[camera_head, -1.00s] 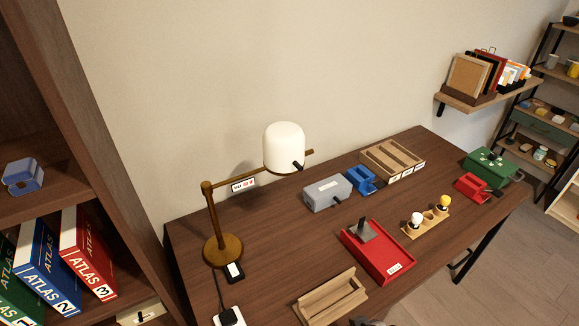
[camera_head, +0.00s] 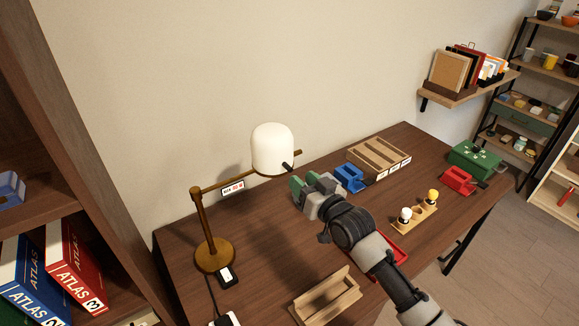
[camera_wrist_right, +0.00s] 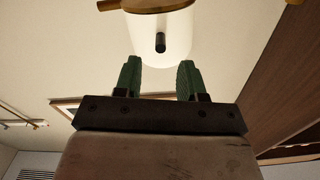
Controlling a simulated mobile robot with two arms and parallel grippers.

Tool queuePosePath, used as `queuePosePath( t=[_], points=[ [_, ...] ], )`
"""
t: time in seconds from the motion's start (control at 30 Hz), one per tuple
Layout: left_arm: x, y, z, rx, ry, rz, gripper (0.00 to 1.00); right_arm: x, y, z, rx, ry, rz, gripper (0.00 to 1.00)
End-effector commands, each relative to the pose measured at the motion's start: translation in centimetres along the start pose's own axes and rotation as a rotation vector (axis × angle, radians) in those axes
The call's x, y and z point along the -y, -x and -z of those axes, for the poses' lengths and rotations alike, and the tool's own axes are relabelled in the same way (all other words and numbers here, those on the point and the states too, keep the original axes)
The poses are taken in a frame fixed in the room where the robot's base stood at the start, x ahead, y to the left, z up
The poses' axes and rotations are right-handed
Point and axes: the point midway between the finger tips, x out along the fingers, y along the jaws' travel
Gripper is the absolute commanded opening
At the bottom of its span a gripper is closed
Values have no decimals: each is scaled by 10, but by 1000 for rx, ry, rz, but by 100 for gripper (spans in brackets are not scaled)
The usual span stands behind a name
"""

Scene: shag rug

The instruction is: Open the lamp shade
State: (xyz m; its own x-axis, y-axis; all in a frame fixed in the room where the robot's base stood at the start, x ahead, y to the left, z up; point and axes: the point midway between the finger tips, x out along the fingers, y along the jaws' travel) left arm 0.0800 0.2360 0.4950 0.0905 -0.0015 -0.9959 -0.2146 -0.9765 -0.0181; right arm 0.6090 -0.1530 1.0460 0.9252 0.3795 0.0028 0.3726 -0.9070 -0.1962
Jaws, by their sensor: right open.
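The desk lamp has a brass base (camera_head: 214,256), a brass post and arm, and a white rounded shade (camera_head: 272,148) with a short black handle (camera_head: 287,167) low on its side. My right gripper (camera_head: 304,186) is below and slightly right of the shade, apart from it. In the right wrist view the green fingers (camera_wrist_right: 160,80) are spread and empty. There the shade (camera_wrist_right: 176,32) and its black handle (camera_wrist_right: 160,43) appear beyond the fingertips, with the handle between them. My left gripper is not in view.
The dark desk holds a wooden tray (camera_head: 325,299), a bulb holder (camera_head: 415,217), a blue item (camera_head: 349,179), a wooden divided box (camera_head: 397,158), a red item (camera_head: 458,180) and a green box (camera_head: 474,157). A bookshelf with atlases (camera_head: 75,262) stands left. My arm covers most of a red tray (camera_head: 398,252).

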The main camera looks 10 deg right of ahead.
Motion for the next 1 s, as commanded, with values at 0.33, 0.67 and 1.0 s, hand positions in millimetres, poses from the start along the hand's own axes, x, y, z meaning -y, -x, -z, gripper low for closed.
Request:
queuePosePath(
  t=[0.33,0.67,1.0],
  points=[
    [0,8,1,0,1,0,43,0,-53,1,1,1,-1,40],
    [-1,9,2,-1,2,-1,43,0,-62,-1,2,1,0,40],
    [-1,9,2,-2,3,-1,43,0,-62,-1,2,1,-1,6]
  ],
)
